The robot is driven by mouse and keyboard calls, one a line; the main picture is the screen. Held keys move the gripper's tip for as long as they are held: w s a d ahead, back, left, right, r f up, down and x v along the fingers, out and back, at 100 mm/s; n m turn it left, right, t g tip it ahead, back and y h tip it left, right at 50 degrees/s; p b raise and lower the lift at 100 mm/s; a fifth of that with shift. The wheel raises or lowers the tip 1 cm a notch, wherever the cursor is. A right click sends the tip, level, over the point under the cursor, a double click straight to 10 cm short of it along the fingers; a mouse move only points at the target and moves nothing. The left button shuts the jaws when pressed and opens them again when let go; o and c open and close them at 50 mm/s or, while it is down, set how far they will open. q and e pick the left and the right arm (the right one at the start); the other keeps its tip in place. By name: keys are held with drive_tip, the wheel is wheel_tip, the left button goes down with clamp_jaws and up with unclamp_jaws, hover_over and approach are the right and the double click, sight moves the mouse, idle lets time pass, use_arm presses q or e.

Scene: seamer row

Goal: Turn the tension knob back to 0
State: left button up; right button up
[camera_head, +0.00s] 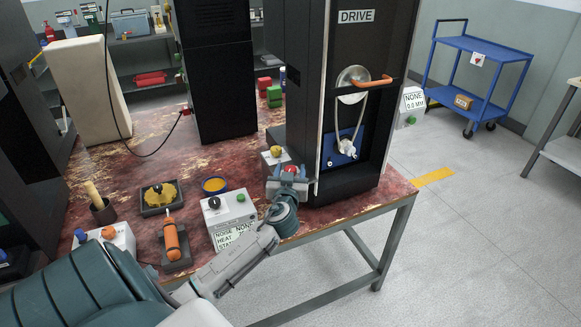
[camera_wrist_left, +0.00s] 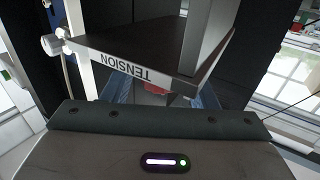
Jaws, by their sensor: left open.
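A plate lettered TENSION (camera_wrist_left: 139,69) shows upside down in the left wrist view, just beyond my left gripper. A pale round knob-like part (camera_wrist_left: 52,44) sits at the plate's left end. A small red part (camera_wrist_left: 181,89) shows partly hidden below the plate; I cannot tell whether it is the tension knob. In the head view my left gripper (camera_head: 288,182) is open at the left foot of the black DRIVE cabinet (camera_head: 300,60), close to a red button (camera_head: 291,169). I cannot tell whether it touches anything. No dial mark or 0 is readable. My right gripper is not in view.
The cabinet front has a wheel with an orange handle (camera_head: 375,83) and a white belt. A grey control box (camera_head: 230,215), orange tool (camera_head: 172,240) and yellow bowl (camera_head: 214,185) stand on the worn red table.

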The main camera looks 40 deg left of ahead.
use_arm(q)
drive_tip(key=shift+w+a, duration=0.2)
drive_tip(key=shift+w, duration=0.1)
drive_tip(key=c, duration=0.9)
drive_tip(key=shift+c, duration=0.2)
